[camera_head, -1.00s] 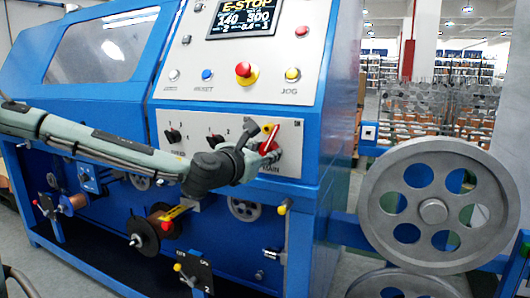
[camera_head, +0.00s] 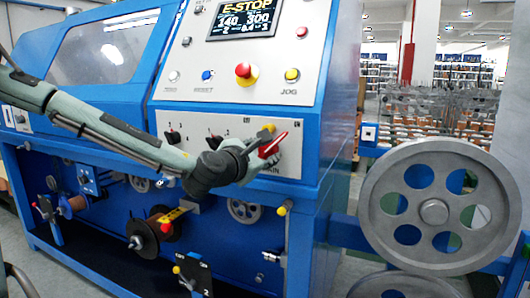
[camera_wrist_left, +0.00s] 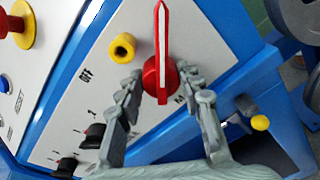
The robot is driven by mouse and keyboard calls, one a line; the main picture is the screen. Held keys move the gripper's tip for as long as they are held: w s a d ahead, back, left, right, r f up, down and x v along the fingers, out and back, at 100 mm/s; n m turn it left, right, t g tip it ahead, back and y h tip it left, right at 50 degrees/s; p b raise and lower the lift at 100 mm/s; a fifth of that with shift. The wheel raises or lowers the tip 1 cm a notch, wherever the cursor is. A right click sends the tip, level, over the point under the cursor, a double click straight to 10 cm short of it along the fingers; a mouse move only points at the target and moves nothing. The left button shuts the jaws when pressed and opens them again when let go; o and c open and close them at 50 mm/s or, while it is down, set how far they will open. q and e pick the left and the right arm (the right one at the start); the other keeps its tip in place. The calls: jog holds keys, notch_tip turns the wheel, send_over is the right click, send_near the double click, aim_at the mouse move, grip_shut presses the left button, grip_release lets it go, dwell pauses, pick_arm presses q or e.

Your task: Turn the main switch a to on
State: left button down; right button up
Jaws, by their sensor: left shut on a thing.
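The main switch is a red rotary knob (camera_head: 274,145) with a white line along its handle, on the lower right of the white panel. In the head view its handle tilts up to the right. My left gripper (camera_head: 257,151) is at the switch, its fingers on the knob. In the left wrist view the red knob (camera_wrist_left: 158,78) sits between the two fingertips of my left gripper (camera_wrist_left: 163,88), which is shut on it. An OFF label shows beside the knob there. My right gripper is not in view.
A yellow hollow part (camera_wrist_left: 122,47) stands close beside the knob. Black selector knobs (camera_head: 172,136) are left on the same panel. A red emergency button (camera_head: 246,74) is above, below a screen reading E-STOP (camera_head: 241,18). A large grey pulley (camera_head: 434,211) stands at right.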

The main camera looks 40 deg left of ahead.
pick_arm(q)
jog(key=c, duration=1)
grip_release()
jog(key=v, duration=0.7)
jog(key=shift+s, duration=0.25)
